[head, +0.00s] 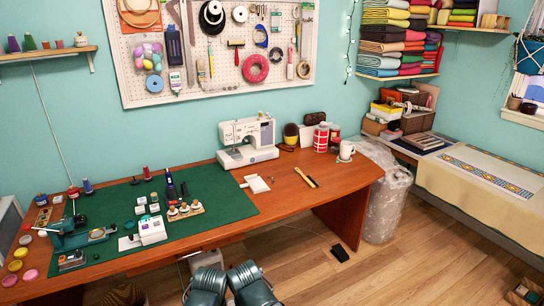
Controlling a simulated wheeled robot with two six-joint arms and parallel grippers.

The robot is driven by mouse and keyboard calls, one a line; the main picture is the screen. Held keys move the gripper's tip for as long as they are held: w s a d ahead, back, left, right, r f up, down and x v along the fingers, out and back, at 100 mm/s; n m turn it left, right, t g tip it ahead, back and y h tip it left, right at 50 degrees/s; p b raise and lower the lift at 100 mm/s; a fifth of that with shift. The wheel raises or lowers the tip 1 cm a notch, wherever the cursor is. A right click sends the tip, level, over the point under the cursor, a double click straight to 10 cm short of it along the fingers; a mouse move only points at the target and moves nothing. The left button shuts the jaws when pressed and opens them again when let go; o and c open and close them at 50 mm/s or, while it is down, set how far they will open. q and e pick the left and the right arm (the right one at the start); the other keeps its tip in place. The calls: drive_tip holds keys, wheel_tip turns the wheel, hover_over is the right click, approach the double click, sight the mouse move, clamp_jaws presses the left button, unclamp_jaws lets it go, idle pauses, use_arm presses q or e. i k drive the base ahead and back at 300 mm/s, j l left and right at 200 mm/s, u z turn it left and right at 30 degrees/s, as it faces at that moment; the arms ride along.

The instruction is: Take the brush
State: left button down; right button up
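A brush-like tool (303,176) with a light wooden handle and a dark strip along one side lies flat on the wooden table (345,182), right of the green mat. Bare tabletop surrounds it and nothing touches it. Two bulky teal-grey parts at the bottom middle look like my own arm links. They are below the table's front edge, well apart from the brush. No gripper fingers show, so I cannot see whether either gripper is open or shut.
A white sewing machine (248,141) stands behind and left of the brush. A white mug (346,150) and red jars (321,138) stand behind it. A white pad (255,184) lies to its left. A wrapped roll (388,200) stands beyond the table's right end.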

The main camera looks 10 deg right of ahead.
sight(312, 182)
drive_tip(key=i+l+u, duration=0.25)
drive_tip(key=i+l, duration=0.15)
drive_tip(key=l, duration=0.2)
drive_tip(key=i+l+u, duration=0.1)
drive_tip(key=l, duration=0.25)
drive_tip(key=i+l+u, duration=0.15)
drive_tip(key=i+l, duration=0.15)
drive_tip(key=i+l+u, duration=0.1)
drive_tip(key=l, duration=0.3)
drive_tip(key=i+l+u, duration=0.15)
drive_tip(key=l, duration=0.25)
drive_tip(key=i+l+u, duration=0.1)
drive_tip(key=l, duration=0.3)
drive_tip(key=i+l+u, duration=0.15)
drive_tip(key=l, duration=0.25)
